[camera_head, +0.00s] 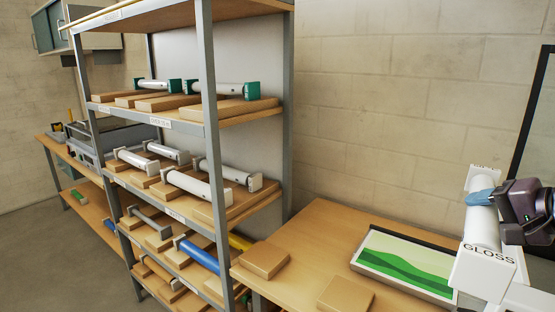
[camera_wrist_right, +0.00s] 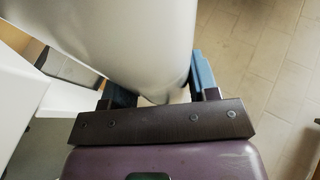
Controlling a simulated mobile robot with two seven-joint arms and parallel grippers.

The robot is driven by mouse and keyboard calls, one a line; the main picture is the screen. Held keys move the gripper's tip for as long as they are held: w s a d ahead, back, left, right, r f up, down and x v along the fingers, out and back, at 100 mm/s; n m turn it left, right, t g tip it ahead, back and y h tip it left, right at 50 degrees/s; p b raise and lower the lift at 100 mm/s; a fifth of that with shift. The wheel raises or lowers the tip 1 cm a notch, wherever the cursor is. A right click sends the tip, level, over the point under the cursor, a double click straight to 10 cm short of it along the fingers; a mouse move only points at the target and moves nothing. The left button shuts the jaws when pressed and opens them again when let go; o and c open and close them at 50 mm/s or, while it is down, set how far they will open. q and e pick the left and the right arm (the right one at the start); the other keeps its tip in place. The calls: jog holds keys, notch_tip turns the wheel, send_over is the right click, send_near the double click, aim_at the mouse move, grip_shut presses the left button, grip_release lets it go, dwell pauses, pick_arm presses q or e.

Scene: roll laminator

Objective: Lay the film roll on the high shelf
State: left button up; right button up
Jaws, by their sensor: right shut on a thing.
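A white film roll (camera_head: 484,226) with a square end plate marked GLOSS is at the right of the head view. My right gripper (camera_head: 489,199) is shut on the roll, with a blue fingertip across its upper part. In the right wrist view the pale roll (camera_wrist_right: 120,35) lies between the fingers of the gripper (camera_wrist_right: 160,88). The shelf rack stands at the left. Its top board (camera_head: 150,14) is cut by the picture's upper edge, so what lies on it is hidden. My left gripper is not in view.
The shelf below the top (camera_head: 185,124) holds green-ended rolls (camera_head: 222,88) on wooden blocks. Lower shelves hold white, grey and blue rolls. A rack post (camera_head: 208,70) stands in front. The wooden table (camera_head: 310,240) carries a green picture (camera_head: 407,262) and wooden blocks.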

jog(key=shift+w+a+f, duration=0.1)
jog(key=shift+a+f, duration=0.05)
jog(key=shift+a, duration=0.15)
pick_arm(q)
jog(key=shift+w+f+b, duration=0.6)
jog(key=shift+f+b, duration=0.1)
jog(key=shift+b, duration=0.8)
pick_arm(e)
jog(key=a+f+m+h, duration=0.4)
jog(key=a+f, duration=1.5)
jog(key=f, duration=0.4)
jog(key=shift+s+t, duration=0.4)
jog(key=shift+s, duration=0.05)
dwell(1.5)
